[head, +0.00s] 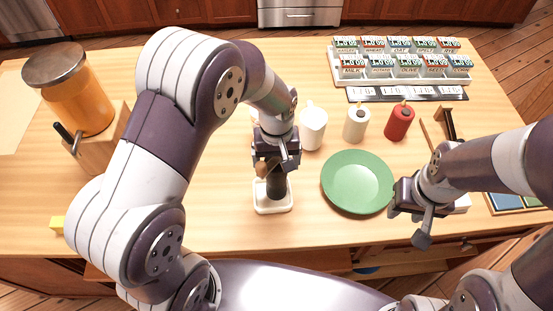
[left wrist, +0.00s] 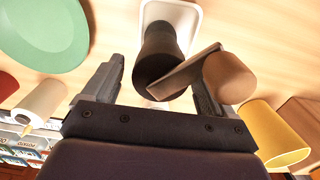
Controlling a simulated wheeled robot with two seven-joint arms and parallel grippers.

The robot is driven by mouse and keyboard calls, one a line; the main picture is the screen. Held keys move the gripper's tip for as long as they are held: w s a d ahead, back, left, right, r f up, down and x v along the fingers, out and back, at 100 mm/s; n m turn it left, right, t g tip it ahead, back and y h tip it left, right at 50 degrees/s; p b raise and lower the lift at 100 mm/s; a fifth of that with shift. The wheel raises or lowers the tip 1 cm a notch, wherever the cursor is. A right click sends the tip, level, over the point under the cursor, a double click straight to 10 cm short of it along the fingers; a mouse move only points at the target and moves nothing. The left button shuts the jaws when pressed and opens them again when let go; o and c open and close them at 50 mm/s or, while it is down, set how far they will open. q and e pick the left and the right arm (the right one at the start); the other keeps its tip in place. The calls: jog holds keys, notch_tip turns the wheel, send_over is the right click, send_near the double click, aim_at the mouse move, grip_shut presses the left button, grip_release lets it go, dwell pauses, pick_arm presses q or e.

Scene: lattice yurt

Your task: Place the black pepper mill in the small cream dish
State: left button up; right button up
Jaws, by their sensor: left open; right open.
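The black pepper mill (head: 276,186) stands upright in the small cream dish (head: 260,207), near the front middle of the table. The left wrist view shows the mill (left wrist: 160,62) from above, with a side crank and a brown knob (left wrist: 228,78), and the dish (left wrist: 193,14) under it. My left gripper (head: 276,158) is open above the dish, its fingers (left wrist: 155,88) on either side of the mill's upper part. A gap shows between the mill and one finger. My right gripper (head: 408,212) is open and empty, just right of the green plate.
The green plate (head: 357,182) lies right of the dish. A white cup (head: 312,128), a cream bottle (head: 356,124) and a red bottle (head: 399,121) stand behind it. An orange jar (head: 76,98) is at the left, and a labelled rack (head: 402,62) at the back right.

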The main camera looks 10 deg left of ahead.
pick_arm(q)
notch_tip(320, 180, up, 9)
jog(key=shift+b, duration=0.65)
jog(key=shift+r+p, duration=0.75)
jog(key=shift+r, duration=0.9)
